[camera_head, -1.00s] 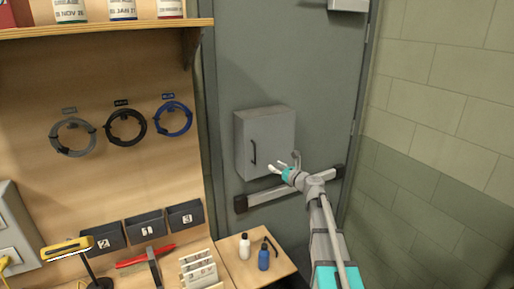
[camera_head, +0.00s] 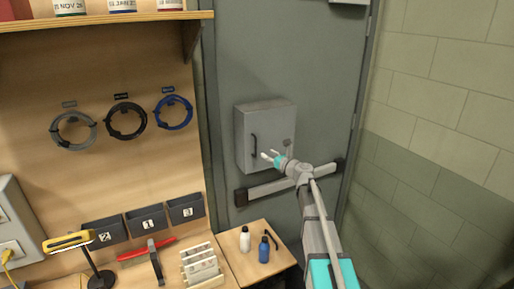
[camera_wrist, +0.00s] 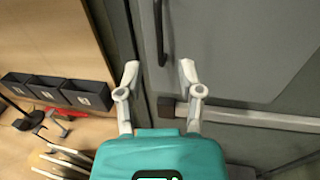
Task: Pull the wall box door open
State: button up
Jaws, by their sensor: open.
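The grey wall box (camera_head: 266,132) is on the grey door in the head view. Its door looks shut, with a dark vertical bar handle (camera_head: 254,147) near its left edge. My gripper (camera_head: 268,157) is in front of the box's lower part, just right of the handle in that view. In the wrist view the handle (camera_wrist: 160,35) stands upright ahead of the fingers. My gripper (camera_wrist: 160,72) is open and empty there, its fingertips short of the handle and below its lower end. The box front (camera_wrist: 230,50) fills the upper right.
A push bar (camera_head: 275,189) crosses the door below the box. A small wooden table with a white bottle (camera_head: 245,240) and a blue bottle (camera_head: 264,250) stands below. A pegboard-like wooden panel with cable coils (camera_head: 126,121) and bins (camera_head: 147,219) is at left.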

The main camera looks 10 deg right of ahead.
jog(key=x, duration=0.9)
jog(key=shift+c, duration=0.2)
grip_shut()
